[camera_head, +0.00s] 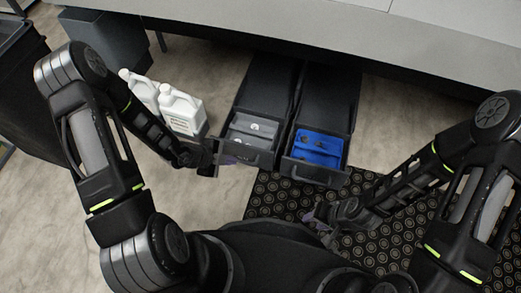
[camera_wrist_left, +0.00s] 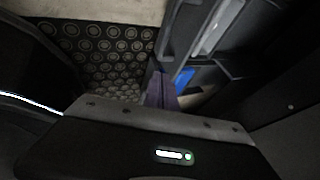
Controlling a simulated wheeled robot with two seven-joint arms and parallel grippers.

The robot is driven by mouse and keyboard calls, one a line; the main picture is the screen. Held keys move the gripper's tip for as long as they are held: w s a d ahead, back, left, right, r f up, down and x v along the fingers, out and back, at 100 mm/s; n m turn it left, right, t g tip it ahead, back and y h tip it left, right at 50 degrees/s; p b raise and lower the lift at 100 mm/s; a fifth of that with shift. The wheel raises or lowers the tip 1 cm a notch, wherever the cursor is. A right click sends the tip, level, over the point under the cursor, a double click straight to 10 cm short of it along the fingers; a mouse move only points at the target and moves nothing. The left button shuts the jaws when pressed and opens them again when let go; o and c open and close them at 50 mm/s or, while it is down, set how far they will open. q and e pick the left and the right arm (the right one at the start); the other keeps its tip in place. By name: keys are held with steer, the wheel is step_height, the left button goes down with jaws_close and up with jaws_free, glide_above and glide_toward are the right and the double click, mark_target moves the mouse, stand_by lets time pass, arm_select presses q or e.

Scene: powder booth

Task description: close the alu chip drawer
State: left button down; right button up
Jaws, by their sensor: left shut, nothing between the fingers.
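Two dark drawers stand pulled out side by side under the bench. The left drawer (camera_head: 237,151) holds a grey insert (camera_head: 254,127); the right drawer (camera_head: 313,175) holds a blue insert (camera_head: 318,147). No readable label shows which one is the alu chip drawer. My left gripper (camera_head: 220,160) is shut and empty at the left front corner of the left drawer; I cannot tell whether it touches. In the left wrist view its purple fingertips (camera_wrist_left: 160,90) are together, beside a dark drawer edge. My right gripper (camera_head: 316,216) is below the right drawer's front, apart from it; its jaw opening is unclear.
White jugs (camera_head: 181,110) stand on the floor left of the drawers, close to my left forearm. The grey bench (camera_head: 400,35) spans the back. A dark bin (camera_head: 110,38) stands at the back left. A patterned mat (camera_head: 270,192) lies in front of the drawers.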

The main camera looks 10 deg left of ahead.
arm_select(q)
steer(key=shift+w+r+n, duration=0.1)
steer(key=shift+n, duration=0.6)
steer(key=shift+d, duration=0.1)
steer(key=b, duration=0.5)
glide_toward(257, 153)
steer(key=f, duration=0.1)
steer(key=s+d+f, duration=0.1)
steer(key=f, duration=0.1)
steer(key=s+d+f, duration=0.1)
steer(key=shift+s+f, duration=0.15)
steer(key=shift+f, duration=0.05)
steer(key=w+b, duration=0.1)
steer(key=w, duration=0.1)
steer(key=shift+w, duration=0.3)
steer(key=shift+w+r, duration=0.1)
steer(key=shift+w, duration=0.3)
steer(key=shift+w+r, duration=0.1)
steer(key=shift+w, duration=0.25)
